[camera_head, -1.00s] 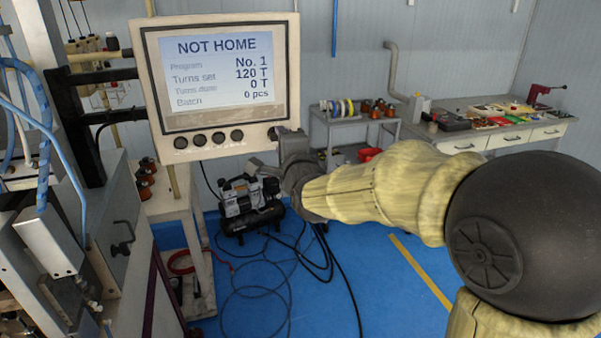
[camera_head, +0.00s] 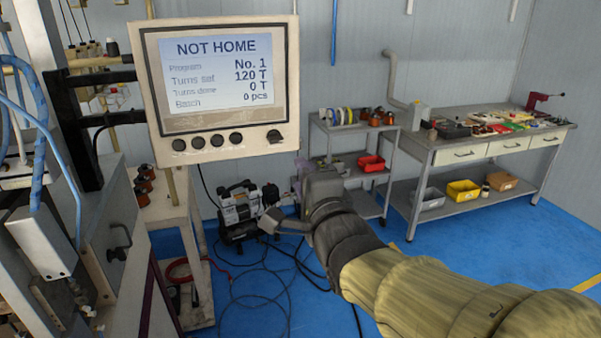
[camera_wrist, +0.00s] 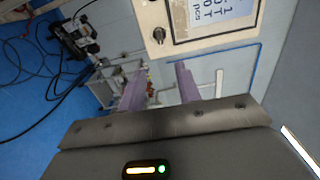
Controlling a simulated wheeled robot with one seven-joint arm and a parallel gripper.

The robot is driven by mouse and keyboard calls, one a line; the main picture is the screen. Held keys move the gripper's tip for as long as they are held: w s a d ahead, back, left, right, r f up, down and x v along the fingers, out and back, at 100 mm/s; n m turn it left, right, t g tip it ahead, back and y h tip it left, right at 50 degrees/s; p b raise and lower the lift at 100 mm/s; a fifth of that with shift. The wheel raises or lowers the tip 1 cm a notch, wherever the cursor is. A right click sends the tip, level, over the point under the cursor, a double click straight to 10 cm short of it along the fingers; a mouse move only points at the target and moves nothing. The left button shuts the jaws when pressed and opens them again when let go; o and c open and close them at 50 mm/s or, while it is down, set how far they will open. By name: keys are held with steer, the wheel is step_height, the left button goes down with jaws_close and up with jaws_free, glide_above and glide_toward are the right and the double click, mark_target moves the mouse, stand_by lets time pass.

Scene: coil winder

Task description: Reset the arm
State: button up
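The winder's control panel (camera_head: 222,88) is at upper left in the head view, its screen reading NOT HOME, No. 1, 120 T set, 0 T done and 0 pcs. My gripper (camera_head: 284,200) is below the knob, apart from the panel. In the wrist view my gripper (camera_wrist: 155,73) has two purple-grey fingers spread apart with nothing between them. The knob (camera_wrist: 158,35) and part of the panel show beyond the fingertips.
The winder frame (camera_head: 75,240) with blue hoses stands at the left. A pale stand (camera_head: 172,205) with copper coils is beside it. A compressor (camera_head: 243,208) and loose cables lie on the blue floor behind my gripper. A grey cart (camera_head: 345,175) and workbench (camera_head: 480,140) stand at the back.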

steer(key=shift+s+d, duration=0.1)
steer(key=shift+s, duration=0.1)
steer(key=d+f+n+g+h+p, duration=0.45)
steer(key=d+f+n+g, duration=0.3)
steer(key=f, duration=0.55)
steer(key=s+d+f+n+g+p, duration=0.3)
steer(key=s+d+f+n+g, duration=0.2)
steer(key=s+f+n+g, duration=0.2)
steer(key=s+f, duration=0.2)
steer(key=s, duration=0.1)
steer(key=shift+s+d, duration=0.2)
steer(key=shift+s, duration=0.15)
